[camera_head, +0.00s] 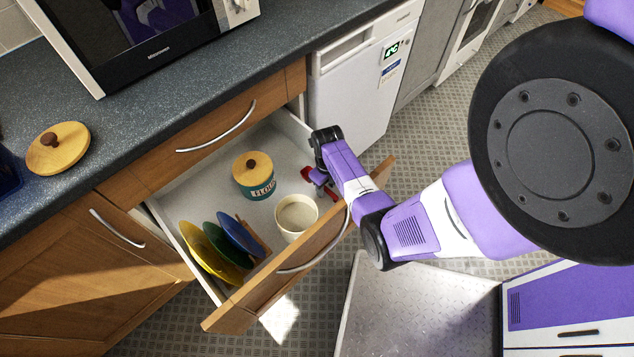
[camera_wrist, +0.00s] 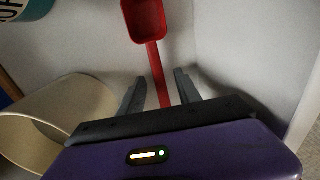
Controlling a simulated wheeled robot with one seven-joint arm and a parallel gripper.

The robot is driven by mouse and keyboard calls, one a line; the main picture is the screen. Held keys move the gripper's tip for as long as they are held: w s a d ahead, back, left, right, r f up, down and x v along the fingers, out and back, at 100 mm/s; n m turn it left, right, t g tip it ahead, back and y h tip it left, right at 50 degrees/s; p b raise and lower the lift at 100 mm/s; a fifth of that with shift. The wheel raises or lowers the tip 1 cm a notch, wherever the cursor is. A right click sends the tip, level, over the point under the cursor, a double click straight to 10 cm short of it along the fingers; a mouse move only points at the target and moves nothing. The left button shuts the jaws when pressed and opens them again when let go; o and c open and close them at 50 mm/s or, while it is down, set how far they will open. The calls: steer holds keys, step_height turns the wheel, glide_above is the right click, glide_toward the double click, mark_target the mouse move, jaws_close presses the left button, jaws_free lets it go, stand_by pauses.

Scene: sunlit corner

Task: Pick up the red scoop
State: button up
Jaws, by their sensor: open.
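The red scoop (camera_wrist: 145,22) lies in the open drawer. In the wrist view its bowl is at the top and its handle (camera_wrist: 157,75) runs down between my two fingers. My gripper (camera_wrist: 160,88) is open, with one finger on each side of the handle. I cannot tell whether the fingers touch it. In the head view a bit of the red scoop (camera_head: 306,174) shows beside my gripper (camera_head: 318,181), in the drawer's far right part.
The drawer (camera_head: 185,195) also holds a green flour canister (camera_head: 259,190) with a wooden lid, a cream cup (camera_head: 297,216) and several coloured plates (camera_head: 205,252) in a rack. The drawer front (camera_head: 272,290) rises beneath my forearm. A counter (camera_head: 150,105) stands behind.

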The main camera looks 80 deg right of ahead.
steer(key=shift+c, duration=0.2)
jaws_close()
steer(key=shift+r, duration=0.1)
